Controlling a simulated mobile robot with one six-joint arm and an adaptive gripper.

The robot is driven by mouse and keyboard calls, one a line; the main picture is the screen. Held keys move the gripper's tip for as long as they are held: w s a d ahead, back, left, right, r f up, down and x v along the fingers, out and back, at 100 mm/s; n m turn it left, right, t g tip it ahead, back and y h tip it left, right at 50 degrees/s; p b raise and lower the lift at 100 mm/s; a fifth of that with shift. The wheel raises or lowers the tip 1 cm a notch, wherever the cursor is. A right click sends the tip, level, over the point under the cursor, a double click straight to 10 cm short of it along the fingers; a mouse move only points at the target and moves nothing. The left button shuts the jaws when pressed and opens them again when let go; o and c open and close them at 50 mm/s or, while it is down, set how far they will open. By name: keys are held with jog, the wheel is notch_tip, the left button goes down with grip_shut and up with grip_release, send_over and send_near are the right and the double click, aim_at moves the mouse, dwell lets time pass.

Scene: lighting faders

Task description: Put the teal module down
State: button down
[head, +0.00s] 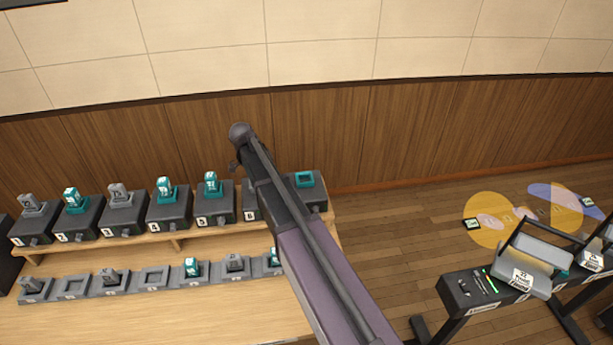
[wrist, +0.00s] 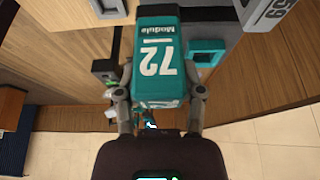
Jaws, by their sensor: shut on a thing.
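In the wrist view, the teal module (wrist: 158,60), marked "72 Module" in white, sits between the fingers of my gripper (wrist: 160,98), which is shut on it. An empty teal-rimmed socket (wrist: 208,52) shows just right of the module there. Whether the module touches anything beneath it is hidden. In the head view, my arm crosses the middle of the picture, and neither the gripper nor the held module can be made out. A teal-rimmed opening (head: 304,180) shows on the rightmost dark box of the upper shelf.
Dark numbered boxes (head: 168,212) holding teal and grey modules line the upper shelf. Below, a row of grey holders (head: 112,284) has some modules and some empty places. A dark stand with a tilted grey unit (head: 535,259) is at right. Wooden floor (head: 405,225) lies between.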

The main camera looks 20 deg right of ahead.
jog(key=w+d, duration=0.2)
jog(key=d, duration=0.4)
jog(key=w+d+f+b, duration=0.1)
jog(key=w+d, duration=0.1)
jog(key=d, duration=0.5)
jog(key=shift+w+d+f, duration=0.15)
jog(key=shift+w+d, duration=0.05)
jog(key=shift+w, duration=0.2)
jog(key=shift+w+d+f+b, duration=0.25)
jog(key=shift+d+f+b, duration=0.25)
jog(key=shift+d+b, duration=0.15)
jog(key=shift+f+b, duration=1.35)
jog(key=shift+f, duration=0.15)
jog(key=shift+c, duration=1)
grip_release()
